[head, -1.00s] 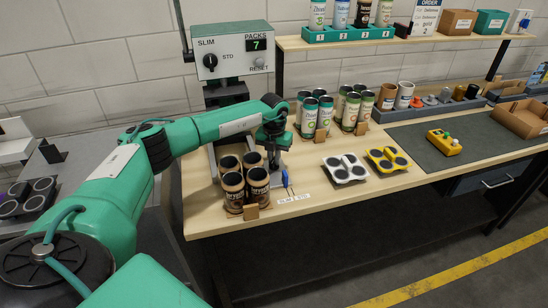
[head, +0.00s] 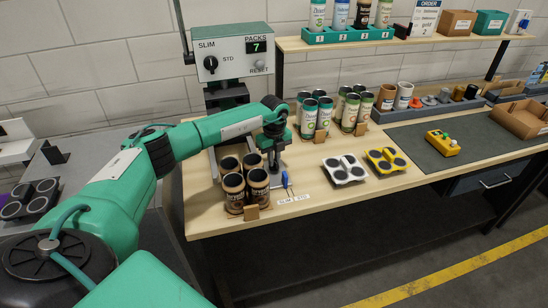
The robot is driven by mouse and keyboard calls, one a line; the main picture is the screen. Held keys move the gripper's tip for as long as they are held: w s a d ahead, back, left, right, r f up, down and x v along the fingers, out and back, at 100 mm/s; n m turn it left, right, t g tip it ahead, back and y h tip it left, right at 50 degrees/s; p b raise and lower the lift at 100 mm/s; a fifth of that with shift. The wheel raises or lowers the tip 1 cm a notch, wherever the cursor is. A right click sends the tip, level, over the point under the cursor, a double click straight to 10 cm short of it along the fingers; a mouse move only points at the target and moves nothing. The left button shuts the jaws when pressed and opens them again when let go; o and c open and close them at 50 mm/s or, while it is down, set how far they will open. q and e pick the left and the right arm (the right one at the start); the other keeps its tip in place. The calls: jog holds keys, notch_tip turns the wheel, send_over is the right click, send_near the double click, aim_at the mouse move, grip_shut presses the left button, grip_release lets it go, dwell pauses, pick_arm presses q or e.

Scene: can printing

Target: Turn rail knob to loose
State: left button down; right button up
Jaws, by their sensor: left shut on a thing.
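My left gripper (head: 275,163) points down at the right side of the packing machine's rail, just behind the dark cans. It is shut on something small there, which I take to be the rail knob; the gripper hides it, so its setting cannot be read. The rail (head: 217,160) runs at the foot of the machine, partly behind my arm. A label strip reading SLIM and STD (head: 292,199) lies on the table in front of the gripper. A blue-handled piece (head: 286,180) stands just above the label. My right gripper is not in view.
Several dark cans (head: 246,181) stand close to the left of the gripper. The machine's panel (head: 232,52) shows 7 packs. A white holder (head: 344,169) and a yellow holder (head: 387,160) sit to the right on the wooden table.

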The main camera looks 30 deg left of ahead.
pick_arm(q)
jog(key=shift+n, duration=0.6)
jog(key=c, duration=1.5)
grip_release()
